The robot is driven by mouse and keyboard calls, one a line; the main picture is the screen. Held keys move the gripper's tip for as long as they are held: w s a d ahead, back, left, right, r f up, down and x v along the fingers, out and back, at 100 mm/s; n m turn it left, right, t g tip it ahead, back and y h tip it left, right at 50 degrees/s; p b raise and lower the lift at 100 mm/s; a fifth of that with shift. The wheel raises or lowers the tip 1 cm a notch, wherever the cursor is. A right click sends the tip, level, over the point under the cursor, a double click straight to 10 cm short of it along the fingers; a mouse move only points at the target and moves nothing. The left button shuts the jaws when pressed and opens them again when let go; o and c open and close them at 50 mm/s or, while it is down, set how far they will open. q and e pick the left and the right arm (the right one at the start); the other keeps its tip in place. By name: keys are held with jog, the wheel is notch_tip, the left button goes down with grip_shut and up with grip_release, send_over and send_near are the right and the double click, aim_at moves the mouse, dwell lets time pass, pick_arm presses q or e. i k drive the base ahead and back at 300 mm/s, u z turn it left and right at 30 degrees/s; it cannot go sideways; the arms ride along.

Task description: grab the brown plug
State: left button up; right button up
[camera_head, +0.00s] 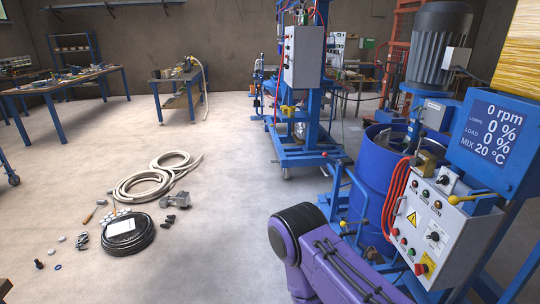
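I cannot pick out a brown plug for certain. A small orange-brown item (95,212), perhaps a tool with a handle, lies on the floor at the left, beside the hoses. A small brass-brown block (426,164) sits by the blue drum, above the grey control box. Neither is clearly a plug. A purple arm link, probably of my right arm, reaches in from the bottom right in front of the mixer. No fingers of either gripper show.
The blue drum (370,190) and grey control box (432,228) fill the right, close to the purple link. A coiled black hose (128,240) and a pale hose (150,184) lie on the floor. Blue-legged workbenches (62,88) stand behind. The central floor is clear.

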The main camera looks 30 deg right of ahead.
aim_at(372, 254)
jog(key=z, duration=0.3)
jog(key=i, duration=1.2)
jog(key=z, duration=1.7)
jog(key=i, duration=0.85)
jog(key=z, duration=1.15)
jog(key=i, duration=0.8)
jog(key=z, duration=0.05)
